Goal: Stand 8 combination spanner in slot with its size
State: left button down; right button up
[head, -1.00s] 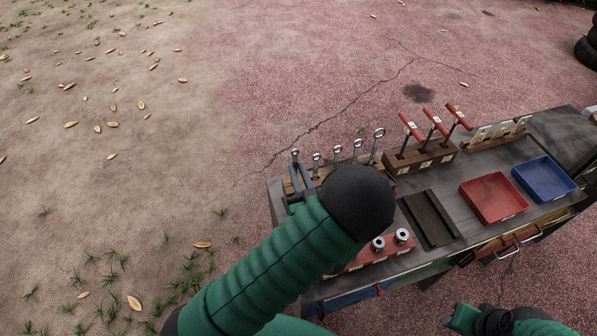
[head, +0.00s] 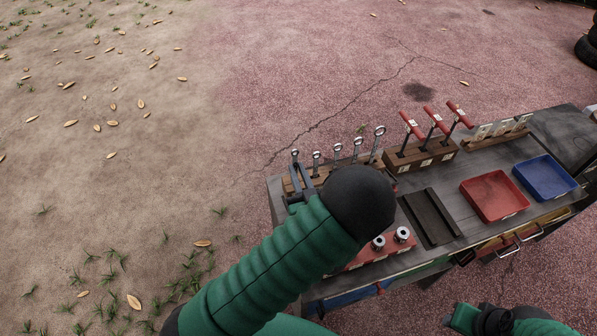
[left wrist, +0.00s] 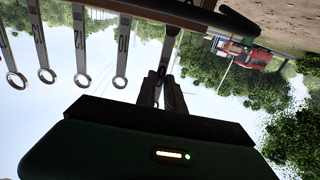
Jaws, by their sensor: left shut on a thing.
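The 8 spanner (head: 294,155) is at the left end of the row, ring end up, in line with the other standing spanners. My left gripper (head: 299,180) is shut on it at the rack's left end. In the left wrist view, which is upside down, the gripper (left wrist: 163,88) is closed on the spanner's shank (left wrist: 176,42), and the shank runs to the rack (left wrist: 165,9). I cannot tell whether its foot is fully in the slot. The wooden rack (head: 291,184) is partly hidden by my forearm. My right gripper is not clearly visible.
Several larger spanners (head: 379,133) stand to the right in the rack. Beyond are a wooden block with red T-handles (head: 436,124), a dark tray (head: 431,218), a red tray (head: 493,196) and a blue tray (head: 545,177). Sockets (head: 402,235) stand on a red holder in front.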

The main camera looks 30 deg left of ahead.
pick_arm(q)
jog(key=shift+f+b, duration=1.45)
jog(key=shift+f, duration=0.5)
jog(key=shift+s+f, duration=0.15)
jog(key=shift+f, duration=0.05)
